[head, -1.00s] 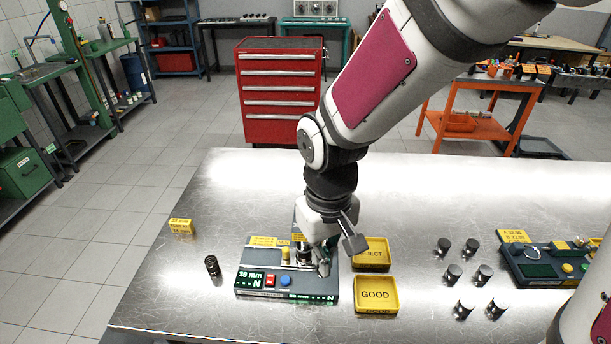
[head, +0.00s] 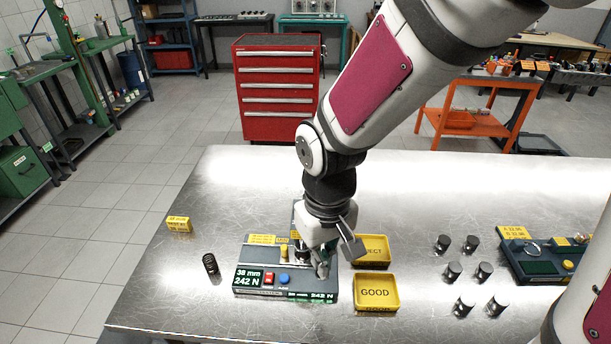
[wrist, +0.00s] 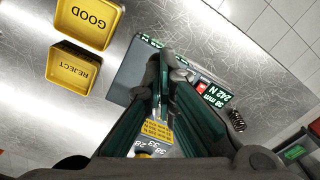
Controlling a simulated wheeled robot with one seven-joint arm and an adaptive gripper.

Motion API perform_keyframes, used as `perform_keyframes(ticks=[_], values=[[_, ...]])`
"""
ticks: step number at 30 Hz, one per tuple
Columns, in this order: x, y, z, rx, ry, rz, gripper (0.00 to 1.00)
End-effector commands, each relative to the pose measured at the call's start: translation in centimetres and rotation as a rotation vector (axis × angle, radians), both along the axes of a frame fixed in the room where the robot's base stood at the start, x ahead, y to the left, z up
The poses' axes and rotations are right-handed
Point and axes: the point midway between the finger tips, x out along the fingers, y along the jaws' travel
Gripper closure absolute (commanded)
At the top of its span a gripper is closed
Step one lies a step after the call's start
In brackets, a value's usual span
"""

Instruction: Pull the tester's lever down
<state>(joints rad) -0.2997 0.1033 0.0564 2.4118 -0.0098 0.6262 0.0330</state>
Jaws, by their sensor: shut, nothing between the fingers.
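The tester (head: 258,292) is a dark grey-green unit near the table's front edge, with a red and a blue button. Its display (head: 248,278) reads 38 mm and 242 N, also in the wrist view (wrist: 216,97). My gripper (head: 322,266) is shut and empty, fingers pointing down over the tester's right part. In the wrist view my gripper's fingers (wrist: 162,65) lie together across the tester body. The lever is mostly hidden by my gripper, so I cannot tell its exact position or whether the fingers touch it.
A dark coil spring (head: 211,264) stands left of the tester, near a small yellow sign (head: 178,224). Yellow GOOD (head: 376,307) and REJECT (wrist: 74,52) trays sit to its right. Several dark cylinders (head: 453,271) and another device (head: 540,268) stand farther right.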

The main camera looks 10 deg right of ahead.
Motion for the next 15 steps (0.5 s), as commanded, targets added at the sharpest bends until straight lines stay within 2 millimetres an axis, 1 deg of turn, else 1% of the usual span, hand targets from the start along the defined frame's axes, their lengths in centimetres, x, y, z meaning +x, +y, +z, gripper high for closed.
perform_keyframes(ticks=[15], values=[[0.1, -0.1, 3.5, 0.000, 0.001, -0.001, 1.00]])
